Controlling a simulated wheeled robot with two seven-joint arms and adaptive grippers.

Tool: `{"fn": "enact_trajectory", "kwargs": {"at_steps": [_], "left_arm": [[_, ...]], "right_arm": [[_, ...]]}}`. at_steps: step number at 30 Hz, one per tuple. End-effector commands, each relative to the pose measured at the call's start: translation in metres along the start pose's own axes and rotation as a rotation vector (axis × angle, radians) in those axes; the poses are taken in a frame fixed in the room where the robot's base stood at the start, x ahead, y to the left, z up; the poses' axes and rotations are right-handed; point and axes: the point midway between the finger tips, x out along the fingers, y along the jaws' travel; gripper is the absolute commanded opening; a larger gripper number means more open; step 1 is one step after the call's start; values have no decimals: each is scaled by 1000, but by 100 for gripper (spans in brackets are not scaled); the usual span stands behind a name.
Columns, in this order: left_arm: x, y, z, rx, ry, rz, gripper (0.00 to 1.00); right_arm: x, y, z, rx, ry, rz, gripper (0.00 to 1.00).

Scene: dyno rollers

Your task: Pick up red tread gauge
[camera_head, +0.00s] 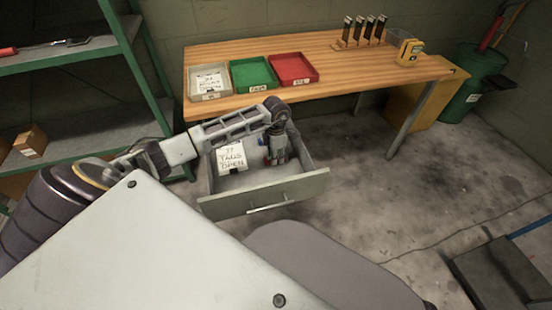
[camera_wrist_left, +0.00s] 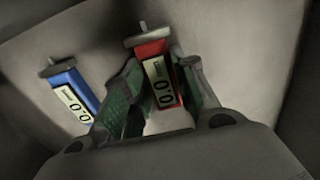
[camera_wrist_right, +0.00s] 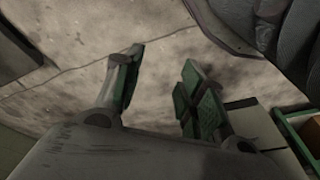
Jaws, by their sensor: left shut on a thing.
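The red tread gauge (camera_wrist_left: 157,75) with a "0.0" display is between the green-padded fingers of my left gripper (camera_wrist_left: 158,90), which is shut on it. In the head view the left gripper (camera_head: 277,152) reaches down into the open drawer (camera_head: 262,196); the red gauge is hard to make out there. A blue tread gauge (camera_wrist_left: 72,92) lies in the drawer to the left of the red one in the left wrist view, apart from the gripper. It shows as a small blue spot (camera_head: 266,161) in the head view. My right gripper (camera_wrist_right: 160,85) is open and empty above the floor.
A note (camera_head: 231,156) lies in the drawer's left part. A green shelf (camera_head: 75,52) stands at left.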

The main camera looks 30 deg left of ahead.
Motion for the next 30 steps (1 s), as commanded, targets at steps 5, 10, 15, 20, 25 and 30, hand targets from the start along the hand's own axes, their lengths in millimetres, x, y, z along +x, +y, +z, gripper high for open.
{"fn": "enact_trajectory", "kwargs": {"at_steps": [5,10,15,20,25,30], "left_arm": [[-3,0,0,0,-1,1,4],[-14,1,0,-1,-2,2,4],[-35,1,0,0,-1,3,4],[-60,1,0,0,-2,3,4],[-83,1,0,0,-1,3,4],[-96,0,0,1,-1,0,4]], "right_arm": [[-1,0,-3,0,4,1,40],[-1,1,-2,0,1,2,40],[4,2,4,0,-17,5,40],[12,3,11,0,-34,8,40],[17,4,14,2,-46,11,40],[21,5,16,3,-54,12,40]]}}
